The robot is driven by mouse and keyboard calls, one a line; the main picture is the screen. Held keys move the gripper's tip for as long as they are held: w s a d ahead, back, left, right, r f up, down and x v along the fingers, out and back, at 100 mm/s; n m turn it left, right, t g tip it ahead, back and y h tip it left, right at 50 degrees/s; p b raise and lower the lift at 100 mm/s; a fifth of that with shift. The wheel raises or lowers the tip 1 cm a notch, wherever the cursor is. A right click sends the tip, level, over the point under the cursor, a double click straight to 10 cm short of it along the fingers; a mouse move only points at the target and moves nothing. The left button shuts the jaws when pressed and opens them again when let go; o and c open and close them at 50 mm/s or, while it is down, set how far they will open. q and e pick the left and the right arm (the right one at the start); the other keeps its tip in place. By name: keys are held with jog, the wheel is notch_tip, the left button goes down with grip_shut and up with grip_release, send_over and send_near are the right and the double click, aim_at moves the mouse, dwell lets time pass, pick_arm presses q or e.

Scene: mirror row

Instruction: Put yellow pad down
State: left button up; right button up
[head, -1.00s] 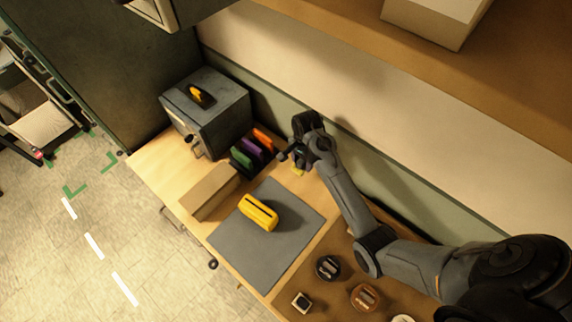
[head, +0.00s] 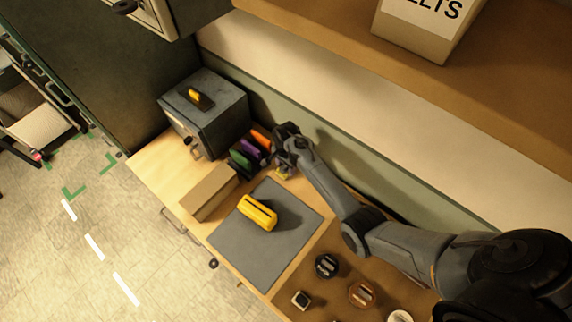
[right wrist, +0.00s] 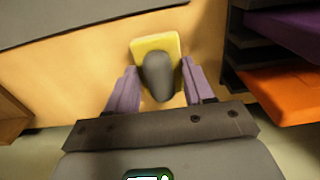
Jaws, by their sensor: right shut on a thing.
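The yellow pad (right wrist: 150,44) has a dark grey grip in its middle. My right gripper (right wrist: 158,76) is shut on it, with one finger on each side of the grip. In the head view a small part of the yellow pad (head: 282,175) shows under my right gripper (head: 284,167), beside the rack and behind the grey mat. The gripper hides most of the pad there. The pad is over bare wood; I cannot tell whether it touches it. My left gripper is not in view.
A dark rack with green, purple and orange pads (head: 261,139) stands just left of the gripper. A yellow slotted block (head: 258,212) lies on the grey mat (head: 235,250). A brown box (head: 208,191) and a grey metal case (head: 222,118) stand left. Round items (head: 327,265) are in front.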

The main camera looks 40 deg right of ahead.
jog(key=o, duration=0.7)
jog(key=shift+f, duration=0.15)
jog(key=o, duration=0.4)
notch_tip(320, 180, up, 12)
jog(key=b, duration=0.2)
jog(key=s+a+f+n+t+h, duration=0.1)
jog(key=s+a+f+n, duration=0.1)
jog(key=s+n, duration=0.3)
jog(key=s+a+f+n+t, duration=0.1)
jog(key=s+a+f+n, duration=0.15)
jog(key=s, duration=0.55)
jog(key=s+a+r+n, duration=0.1)
jog(key=s+a+n, duration=0.1)
jog(key=s+n, duration=0.1)
jog(key=s+a+r+n+t, duration=0.1)
jog(key=s+a+r+n, duration=0.1)
jog(key=s, duration=0.4)
jog(key=s+a+r+n+y, duration=0.1)
jog(key=s+a+r+n, duration=0.1)
jog(key=s+a+n, duration=0.2)
jog(key=shift+s+r+n+t, duration=0.3)
jog(key=shift+s+n, duration=0.25)
jog(key=shift+n, duration=0.2)
